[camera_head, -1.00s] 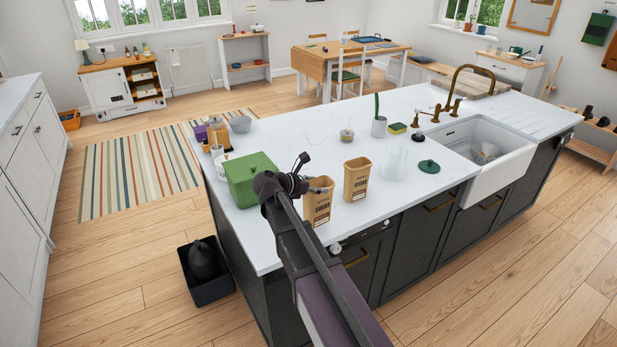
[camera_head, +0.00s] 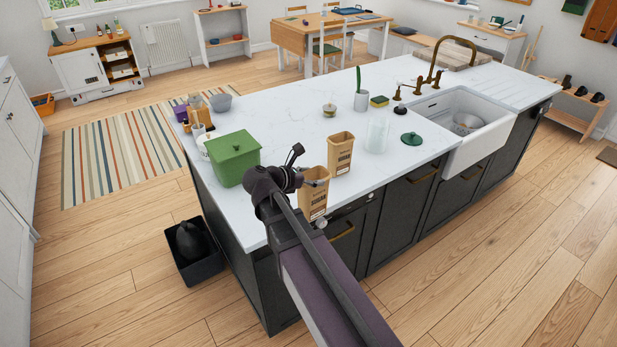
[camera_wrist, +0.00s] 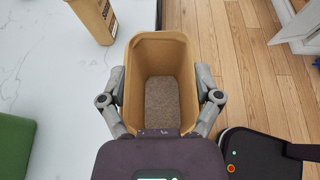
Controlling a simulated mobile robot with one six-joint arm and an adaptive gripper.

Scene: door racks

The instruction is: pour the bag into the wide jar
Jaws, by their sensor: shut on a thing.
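My gripper (camera_head: 314,183) is shut on a tan paper bag (camera_head: 313,199) with dark print, at the counter's near edge. In the wrist view, the gripper's fingers (camera_wrist: 162,88) grip both sides of the bag (camera_wrist: 151,52). The bag is upright, its top is open, and grainy brown contents (camera_wrist: 172,104) show deep inside. A clear glass jar (camera_head: 377,134), likely the wide jar, stands open on the counter, right of and behind the bag. A second similar bag (camera_head: 340,155) stands between them; it also shows in the wrist view (camera_wrist: 97,18).
A green lid (camera_head: 411,139) lies right of the jar, near the sink (camera_head: 470,132). A green box (camera_head: 232,157) stands left of my gripper. A small lidded pot (camera_head: 329,110), a vase (camera_head: 361,101) and a sponge (camera_head: 379,101) stand farther back. The middle of the counter (camera_head: 285,115) is clear.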

